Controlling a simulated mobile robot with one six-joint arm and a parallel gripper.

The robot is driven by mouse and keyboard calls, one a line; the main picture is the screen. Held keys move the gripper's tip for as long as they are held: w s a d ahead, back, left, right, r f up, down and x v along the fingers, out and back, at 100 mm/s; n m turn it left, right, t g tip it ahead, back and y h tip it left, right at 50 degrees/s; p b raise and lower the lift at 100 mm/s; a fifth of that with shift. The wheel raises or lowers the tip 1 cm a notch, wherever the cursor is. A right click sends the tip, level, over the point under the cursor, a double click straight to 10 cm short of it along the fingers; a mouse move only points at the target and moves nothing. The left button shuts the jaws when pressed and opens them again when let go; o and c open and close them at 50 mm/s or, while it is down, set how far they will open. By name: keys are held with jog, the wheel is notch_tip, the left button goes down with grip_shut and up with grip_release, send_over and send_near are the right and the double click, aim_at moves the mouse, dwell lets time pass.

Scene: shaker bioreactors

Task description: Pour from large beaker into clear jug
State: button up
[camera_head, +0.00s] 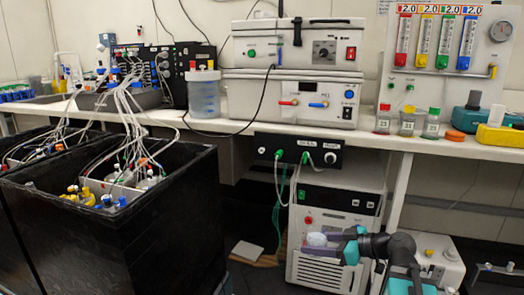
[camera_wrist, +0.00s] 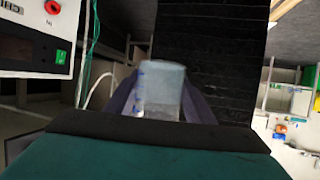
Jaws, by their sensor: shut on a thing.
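My gripper (camera_head: 325,250) is shut on the large beaker (camera_head: 316,239), low in front of the white chiller unit in the head view. In the wrist view the beaker (camera_wrist: 160,90) is translucent with blue marks and sits between the two dark purple fingers of my gripper (camera_wrist: 160,105). Some contents seem to show in its lower part, but how much I cannot tell. A clear, bluish jug-like container (camera_head: 204,95) with orange-red bits at its top stands on the bench, left of the stacked white instruments. The beaker is well apart from it and lower.
Black open-topped tanks (camera_head: 120,225) with tubing and bottles stand at left. The white bench (camera_head: 370,140) carries small capped bottles (camera_head: 408,122) at right. A black cable (camera_head: 235,133) runs across the bench beside the jug. Open floor lies below the bench.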

jog(key=shift+r, duration=0.1)
notch_tip(320, 180, up, 30)
jog(key=p, duration=3)
jog(key=shift+w+a, duration=0.1)
